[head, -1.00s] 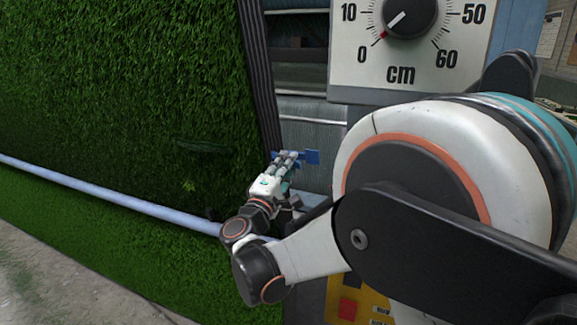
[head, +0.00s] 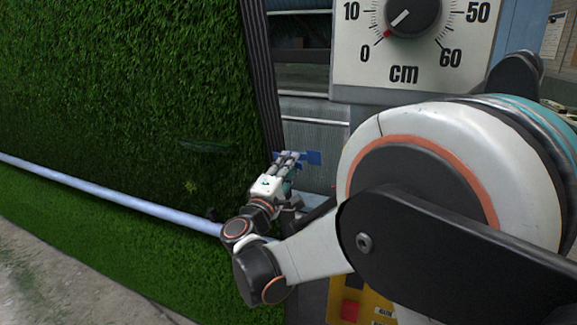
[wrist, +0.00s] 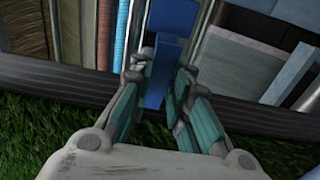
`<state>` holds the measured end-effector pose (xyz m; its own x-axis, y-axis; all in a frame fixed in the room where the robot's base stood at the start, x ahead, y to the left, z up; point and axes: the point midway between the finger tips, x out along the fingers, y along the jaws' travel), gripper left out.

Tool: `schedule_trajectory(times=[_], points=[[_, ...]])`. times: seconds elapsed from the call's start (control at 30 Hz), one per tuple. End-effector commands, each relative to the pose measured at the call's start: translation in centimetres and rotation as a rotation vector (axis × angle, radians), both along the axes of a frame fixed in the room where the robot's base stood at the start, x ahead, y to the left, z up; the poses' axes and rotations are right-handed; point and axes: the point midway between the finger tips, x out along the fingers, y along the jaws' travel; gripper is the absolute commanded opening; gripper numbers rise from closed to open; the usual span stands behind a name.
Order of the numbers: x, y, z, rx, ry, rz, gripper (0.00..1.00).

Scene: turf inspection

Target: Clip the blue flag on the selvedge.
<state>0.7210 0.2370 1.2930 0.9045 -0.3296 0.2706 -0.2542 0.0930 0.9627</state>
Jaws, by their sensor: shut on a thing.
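The blue flag (head: 313,158) shows at the tips of my gripper (head: 290,159) in the head view, right of the turf edge. In the wrist view the blue flag (wrist: 156,85) stands between the two fingers of my gripper (wrist: 158,75), which are shut on it. The selvedge (head: 262,85) is the dark ribbed band along the turf's right edge. In the wrist view the selvedge (wrist: 65,84) runs across behind the fingers, and the flag overlaps it. I cannot tell whether the flag touches the selvedge.
The green turf (head: 120,80) hangs at the left, with a pale bar (head: 100,194) across it. A dial panel marked in cm (head: 345,70) stands at upper right. A yellow panel with a red button (head: 350,311) is below.

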Motion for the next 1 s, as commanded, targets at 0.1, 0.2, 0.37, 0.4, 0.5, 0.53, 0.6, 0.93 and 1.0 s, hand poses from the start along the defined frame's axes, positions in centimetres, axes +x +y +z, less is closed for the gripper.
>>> schedule_trajectory(times=[0.1, 0.2, 0.37, 0.4, 0.5, 0.53, 0.6, 0.93, 1.0], points=[[-0.1, 0.2, 0.0, -0.001, 0.000, 0.004, 0.03], [-0.1, 0.2, 0.0, -0.001, 0.000, 0.004, 0.29], [-0.1, 0.1, 0.0, -0.001, 0.000, 0.003, 0.41], [-0.1, 0.1, 0.0, -0.001, 0.000, 0.003, 0.41], [0.0, 0.1, 0.0, -0.001, 0.000, 0.002, 0.41], [0.0, 0.1, 0.0, -0.001, 0.000, 0.002, 0.41], [-0.1, 0.1, 0.0, -0.001, 0.000, 0.002, 0.41], [-4.2, 1.7, -1.3, 0.000, 0.000, 0.005, 0.41], [-5.6, 2.3, -1.7, 0.001, 0.000, 0.005, 0.41]])
